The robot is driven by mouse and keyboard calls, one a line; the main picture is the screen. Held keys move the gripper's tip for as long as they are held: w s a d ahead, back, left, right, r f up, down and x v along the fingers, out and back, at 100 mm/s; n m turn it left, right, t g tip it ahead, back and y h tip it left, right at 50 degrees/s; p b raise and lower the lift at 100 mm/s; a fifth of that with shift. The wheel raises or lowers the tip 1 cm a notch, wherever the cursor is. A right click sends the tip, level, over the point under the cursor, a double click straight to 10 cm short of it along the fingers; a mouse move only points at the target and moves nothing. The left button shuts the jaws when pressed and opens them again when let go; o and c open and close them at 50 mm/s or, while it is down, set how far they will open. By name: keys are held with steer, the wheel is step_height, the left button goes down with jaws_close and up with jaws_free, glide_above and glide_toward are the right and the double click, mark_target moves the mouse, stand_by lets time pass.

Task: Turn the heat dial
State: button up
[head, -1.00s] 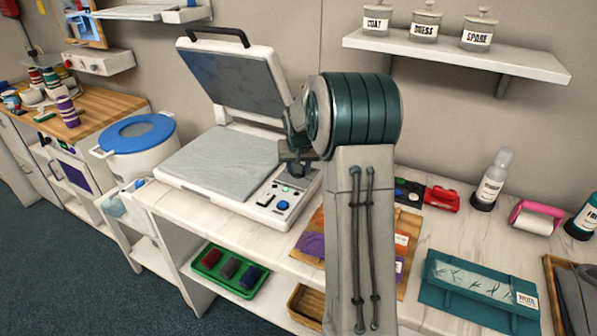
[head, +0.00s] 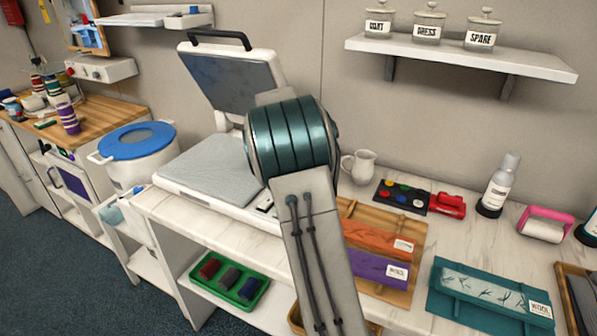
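The heat press (head: 205,168) stands on the white counter with its lid (head: 228,85) raised and its grey lower plate bare. My arm's teal joint and grey link cross in front of its right side. I cannot make out the heat dial behind the arm. My gripper is hidden behind my arm, so its fingers and its distance from the dial cannot be seen.
Right of my arm are a white jug (head: 359,167), a paint palette (head: 402,196), a wooden board (head: 415,232) with orange and purple pieces, and a teal board (head: 490,292). A blue-lidded tub (head: 138,141) stands left. A jar shelf (head: 460,57) overhangs the back right.

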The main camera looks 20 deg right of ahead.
stand_by(0.4)
steer(key=o, duration=1)
steer(key=v, duration=1.3)
steer(key=shift+a+r, duration=0.2)
steer(key=shift+r, duration=0.2)
